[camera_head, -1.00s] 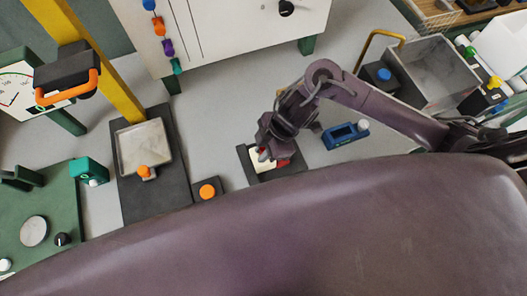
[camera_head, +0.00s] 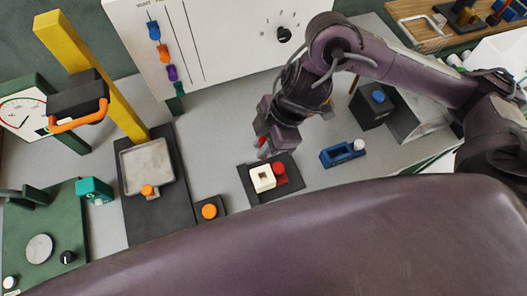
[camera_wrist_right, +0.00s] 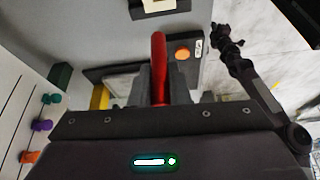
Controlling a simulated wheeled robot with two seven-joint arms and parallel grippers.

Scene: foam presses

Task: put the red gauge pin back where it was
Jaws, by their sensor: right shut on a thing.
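My right gripper (camera_head: 272,145) is above and behind a dark tray (camera_head: 262,195) in the head view. It is shut on the red gauge pin (camera_wrist_right: 158,60), which stands out between the fingers in the right wrist view. A bit of the pin's red also shows at the fingers in the head view (camera_head: 262,142). A white block (camera_head: 262,178) with a square opening sits on the tray, with a red piece (camera_head: 280,175) beside it. The gripper is apart from both. My left gripper is not seen in the head view.
A blue holder (camera_head: 340,154) lies right of the tray. An orange button (camera_head: 209,211) and a press with a yellow column (camera_head: 95,75) stand to the left. A white panel (camera_head: 220,50) is at the back. A dark jointed thing (camera_wrist_right: 240,60) at the wrist view's right is unclear.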

